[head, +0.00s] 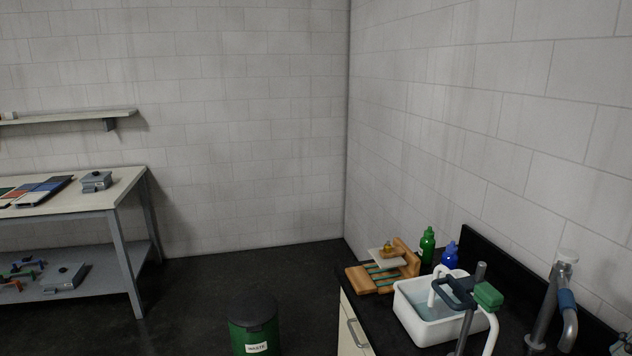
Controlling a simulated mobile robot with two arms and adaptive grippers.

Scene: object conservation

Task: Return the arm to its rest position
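Neither of my grippers shows in the head view, and I cannot make out either arm. Whether they are open or shut, and where the arms are, is hidden from this view.
A black counter (389,325) at right bears a white water-filled basin (412,322), green sponge (488,295), wooden rack (368,284), green bottle (427,246) and blue bottle (450,256). A green waste bin (253,334) stands on open floor. A workbench (122,186) is at left.

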